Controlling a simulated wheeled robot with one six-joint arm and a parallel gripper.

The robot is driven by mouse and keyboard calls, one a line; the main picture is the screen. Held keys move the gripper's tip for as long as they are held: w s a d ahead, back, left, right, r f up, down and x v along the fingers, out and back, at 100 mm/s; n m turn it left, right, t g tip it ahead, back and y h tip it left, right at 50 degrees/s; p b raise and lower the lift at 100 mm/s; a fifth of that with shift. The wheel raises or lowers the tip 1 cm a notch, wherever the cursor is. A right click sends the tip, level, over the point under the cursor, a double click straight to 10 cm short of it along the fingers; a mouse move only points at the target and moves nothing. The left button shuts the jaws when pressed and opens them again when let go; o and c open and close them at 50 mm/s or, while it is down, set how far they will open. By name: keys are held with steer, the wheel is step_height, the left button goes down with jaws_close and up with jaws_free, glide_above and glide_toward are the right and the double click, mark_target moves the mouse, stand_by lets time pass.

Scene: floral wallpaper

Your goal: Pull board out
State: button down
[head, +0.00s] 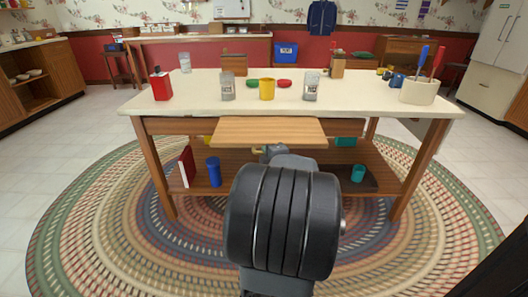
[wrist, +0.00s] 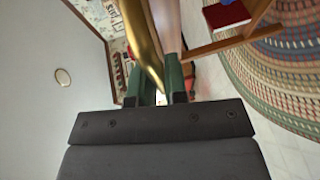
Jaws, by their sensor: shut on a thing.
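The wooden board (head: 268,131) sticks out from under the front of the table top, level, below the edge of the island table (head: 310,103). My gripper (head: 270,151) is at the board's front edge, mostly hidden behind my own dark arm link. In the wrist view, the green fingers of my gripper (wrist: 160,77) are shut on a curved brass handle (wrist: 144,40). A strip of wood, likely the board (wrist: 167,25), shows beside the handle. The far part of the board is hidden under the table top.
On the table stand a red canister (head: 161,86), glass jars (head: 311,87), a yellow cup (head: 267,89) and a utensil crock (head: 419,92). The lower shelf holds a blue cylinder (head: 214,172) and a teal cup (head: 358,173). A braided rug (head: 105,215) lies beneath.

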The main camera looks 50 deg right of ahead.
steer(key=c, duration=1.2)
jaws_free()
steer(key=shift+o, duration=0.2)
steer(key=b+v, duration=0.1)
steer(key=v, duration=1.2)
steer(key=shift+s+a, duration=0.15)
steer(key=shift+s, duration=0.2)
steer(key=shift+r, duration=0.2)
